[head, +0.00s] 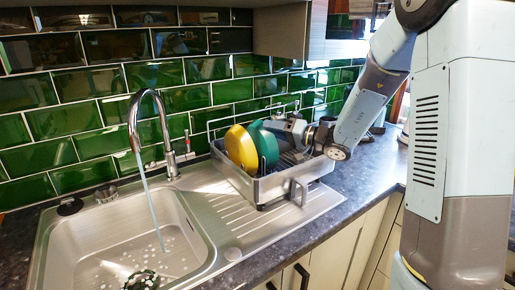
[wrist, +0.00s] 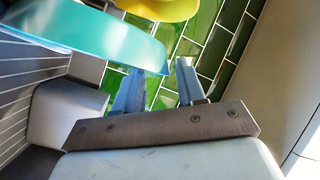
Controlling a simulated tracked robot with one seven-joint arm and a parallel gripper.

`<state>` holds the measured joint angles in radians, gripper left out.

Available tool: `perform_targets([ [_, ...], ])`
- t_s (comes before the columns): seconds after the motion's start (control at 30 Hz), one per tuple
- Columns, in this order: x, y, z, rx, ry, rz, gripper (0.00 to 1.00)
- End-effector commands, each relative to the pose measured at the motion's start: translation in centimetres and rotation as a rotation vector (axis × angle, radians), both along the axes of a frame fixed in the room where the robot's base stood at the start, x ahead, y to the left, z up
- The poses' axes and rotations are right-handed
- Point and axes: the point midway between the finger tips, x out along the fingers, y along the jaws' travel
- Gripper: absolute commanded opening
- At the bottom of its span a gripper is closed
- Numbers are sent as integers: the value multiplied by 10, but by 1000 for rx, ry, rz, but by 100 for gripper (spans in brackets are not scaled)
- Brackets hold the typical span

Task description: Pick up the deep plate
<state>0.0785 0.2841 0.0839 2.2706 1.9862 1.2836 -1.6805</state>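Two plates stand on edge in the metal dish rack: a yellow one (head: 240,148) on the left and a teal-green one (head: 264,143) beside it. I cannot tell for certain which is the deep plate. My gripper (head: 292,130) is at the rack, just right of the teal plate. In the wrist view my gripper (wrist: 161,70) has its two fingers apart, with green tiles showing between them. The teal plate (wrist: 95,35) is close, its lower right edge near the left fingertip; contact is unclear. The yellow plate (wrist: 160,8) shows beyond it.
The dish rack (head: 262,188) stands on the sink's drainboard, with dark items at its right end. The sink basin (head: 130,245) and tap (head: 135,125) are to the left, water running. A green tiled wall (head: 80,120) is behind; a cupboard (head: 280,30) hangs above.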

Motion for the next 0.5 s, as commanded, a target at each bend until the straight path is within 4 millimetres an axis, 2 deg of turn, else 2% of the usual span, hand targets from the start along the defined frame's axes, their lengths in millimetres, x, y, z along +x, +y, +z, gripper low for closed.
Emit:
perform_targets([
  [0.2,15,24,2,1,0,1,40],
  [0.47,17,27,2,1,0,-1,40],
  [0.5,17,27,2,1,0,-1,37],
])
